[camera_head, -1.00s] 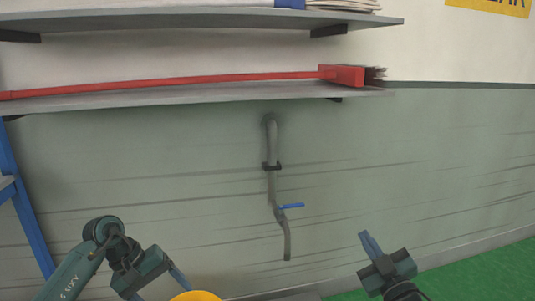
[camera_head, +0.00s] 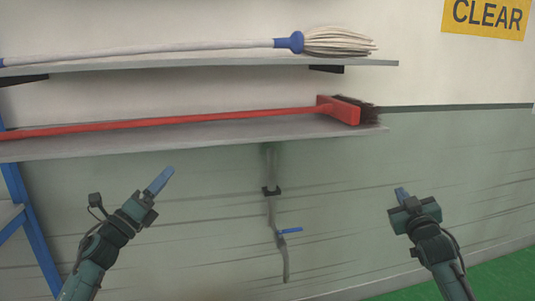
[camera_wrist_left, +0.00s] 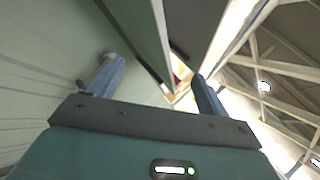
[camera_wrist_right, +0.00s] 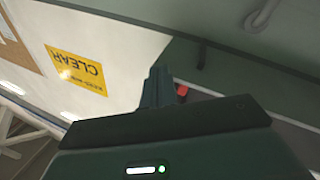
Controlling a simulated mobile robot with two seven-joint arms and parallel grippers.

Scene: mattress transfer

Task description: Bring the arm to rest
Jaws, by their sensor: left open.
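My left gripper (camera_head: 160,180) is raised at the left of the head view, in front of the wall and below the lower shelf. In the left wrist view its two fingers stand wide apart with nothing between them. My right gripper (camera_head: 402,194) is raised at the right of the head view, pointing up, in front of the green wall. In the right wrist view its fingers (camera_wrist_right: 156,87) lie together, with nothing seen held. Both grippers appear apart from the shelves and pipe.
A lower shelf (camera_head: 215,136) bears a red broom (camera_head: 338,110). An upper shelf (camera_head: 200,72) bears a mop (camera_head: 335,40). A pipe with a blue valve handle (camera_head: 290,230) runs down the wall. A blue frame (camera_head: 30,225) stands at the left. Green floor (camera_head: 490,275) shows at lower right.

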